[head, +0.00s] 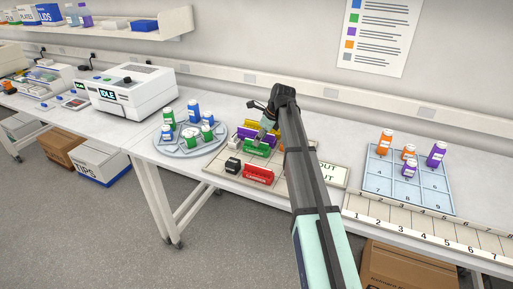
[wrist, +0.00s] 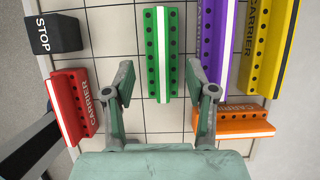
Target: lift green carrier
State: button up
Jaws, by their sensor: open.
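The green carrier (head: 257,146) lies on a tiled tray (head: 213,164) on the bench, with the red carrier in front of it and the purple and yellow ones behind. In the wrist view the green carrier (wrist: 162,60) runs lengthwise, with a white stripe and rows of holes. My gripper (wrist: 160,82) is open. Its two fingers are spread to either side of the carrier's near end, and nothing is between the pads that I can see touching them. In the head view my gripper (head: 266,124) is partly hidden by my arm over the tray.
A red carrier (wrist: 72,102), a black STOP block (wrist: 53,34), an orange carrier (wrist: 236,121), a purple carrier (wrist: 216,45) and a yellow carrier (wrist: 268,45) lie around the green one. A round bottle rack (head: 185,149) stands left; a blue numbered tray (head: 385,180) stands right.

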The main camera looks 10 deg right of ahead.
jog(key=shift+d+p+x, duration=0.2)
jog(key=shift+p+x, duration=0.7)
jog(key=shift+x, duration=1.75)
jog(key=c, duration=1)
